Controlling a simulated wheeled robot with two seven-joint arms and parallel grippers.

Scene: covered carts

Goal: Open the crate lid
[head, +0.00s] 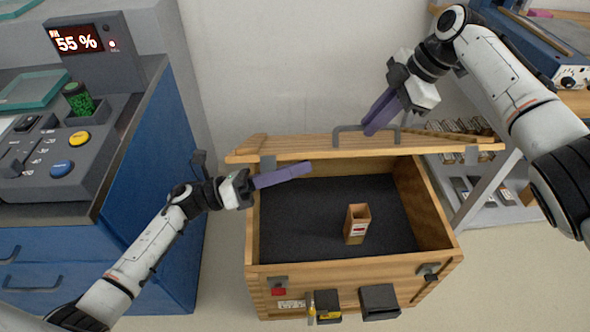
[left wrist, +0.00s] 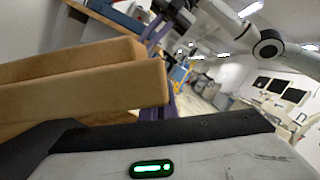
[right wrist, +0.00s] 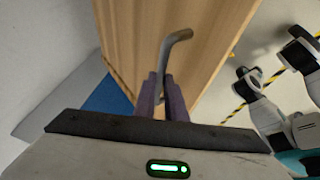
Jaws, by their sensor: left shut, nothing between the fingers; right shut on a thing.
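The wooden crate (head: 350,270) stands open in the head view, with a dark-lined inside. Its lid (head: 300,147) is raised along the back and seen nearly edge-on. My right gripper (head: 369,131) is shut on the grey lid handle (head: 345,133). The handle also shows between the fingers in the right wrist view (right wrist: 172,55). My left gripper (head: 309,169) is shut and empty, over the crate opening just in front of the lid. Wooden boards (left wrist: 80,85) fill the left of the left wrist view and hide part of its fingers.
A small open brown box (head: 357,224) stands inside the crate. Latches (head: 428,271) and dark pockets (head: 379,302) are on the crate front. A blue cabinet (head: 155,200) with a control panel stands left. A shelf rack (head: 490,185) stands right. Floor around the crate's front is clear.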

